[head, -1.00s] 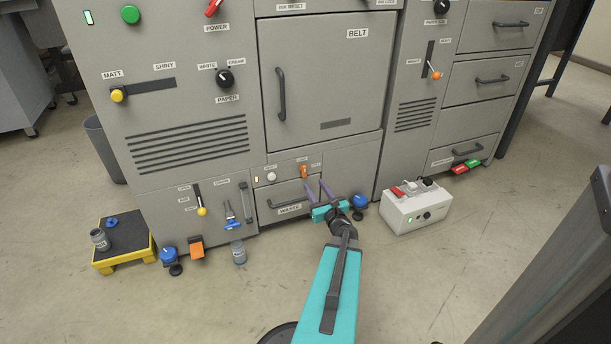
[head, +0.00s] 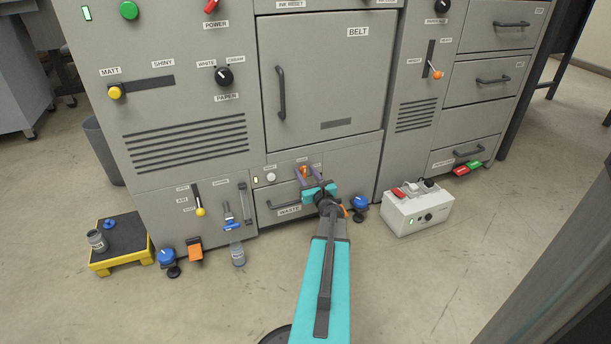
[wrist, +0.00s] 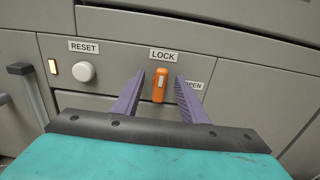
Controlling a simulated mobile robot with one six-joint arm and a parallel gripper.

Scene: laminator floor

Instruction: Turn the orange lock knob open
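The orange lock knob (wrist: 160,85) is on the grey panel under the LOCK label (wrist: 164,55). It stands upright, with a pale mark on its face. An OPEN label (wrist: 194,85) is to its right, partly hidden by a finger. My gripper (wrist: 158,92) is open, its two purple fingers to the left and right of the knob. I cannot tell if either finger touches it; gaps show on both sides.
A white RESET button (wrist: 85,72) and a lit indicator (wrist: 53,67) are left of the knob. The WASTE drawer handle (head: 284,205) is below.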

